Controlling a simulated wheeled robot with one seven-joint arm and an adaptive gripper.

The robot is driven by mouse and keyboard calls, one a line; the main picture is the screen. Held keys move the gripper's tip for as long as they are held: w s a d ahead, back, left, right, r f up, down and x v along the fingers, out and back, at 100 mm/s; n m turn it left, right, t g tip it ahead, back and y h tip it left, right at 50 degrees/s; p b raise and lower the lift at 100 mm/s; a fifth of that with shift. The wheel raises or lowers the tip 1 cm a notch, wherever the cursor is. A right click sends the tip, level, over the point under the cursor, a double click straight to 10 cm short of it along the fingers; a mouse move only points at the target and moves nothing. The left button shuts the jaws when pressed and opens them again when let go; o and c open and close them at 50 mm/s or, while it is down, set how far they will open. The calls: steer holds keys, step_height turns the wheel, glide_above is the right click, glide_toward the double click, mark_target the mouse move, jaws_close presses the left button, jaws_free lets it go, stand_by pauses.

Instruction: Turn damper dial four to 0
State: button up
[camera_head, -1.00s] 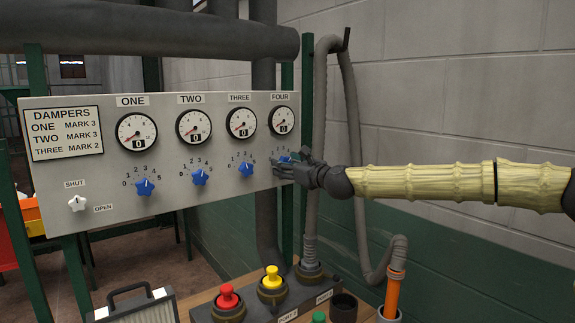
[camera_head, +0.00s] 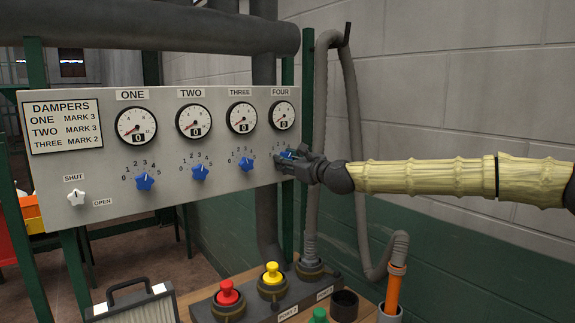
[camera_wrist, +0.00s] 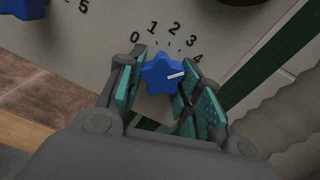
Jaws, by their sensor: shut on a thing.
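Damper dial four is a blue star-shaped knob (camera_wrist: 162,73) with a white pointer line, at the right end of the grey panel. It also shows in the head view (camera_head: 287,154), partly covered by my gripper (camera_head: 282,161). In the wrist view my gripper (camera_wrist: 160,84) is shut on the knob, with a teal-padded finger on each side. The pointer line points right, slightly below the 4 mark. Marks 0 to 4 are readable around the knob; the 5 is hidden by the right finger. Gauge FOUR (camera_head: 282,115) above the dial shows 0.
Blue dials one (camera_head: 145,182), two (camera_head: 200,172) and three (camera_head: 246,164) sit left on the panel (camera_head: 110,200). A white shut/open knob (camera_head: 76,197) is at lower left. A grey hose (camera_head: 352,120) hangs behind my wrist.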

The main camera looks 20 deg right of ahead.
steer(key=n+b, duration=0.3)
steer(key=n, duration=0.2)
steer(key=shift+d+b, duration=0.15)
steer(key=shift+b, duration=0.25)
steer(key=n+b, duration=0.1)
steer(key=n, duration=0.2)
steer(key=n+b, duration=0.2)
steer(key=n, duration=0.1)
steer(key=shift+r+n, duration=0.2)
steer(key=shift+n, duration=0.2)
steer(key=n+b, duration=0.2)
steer(key=n, duration=0.3)
steer(key=shift+r, duration=0.15)
steer(key=n+b, duration=0.2)
steer(key=n, duration=0.3)
steer(key=shift+n, duration=0.5)
steer(key=o, duration=1)
steer(key=shift+o, duration=0.2)
steer(key=shift+r, duration=0.1)
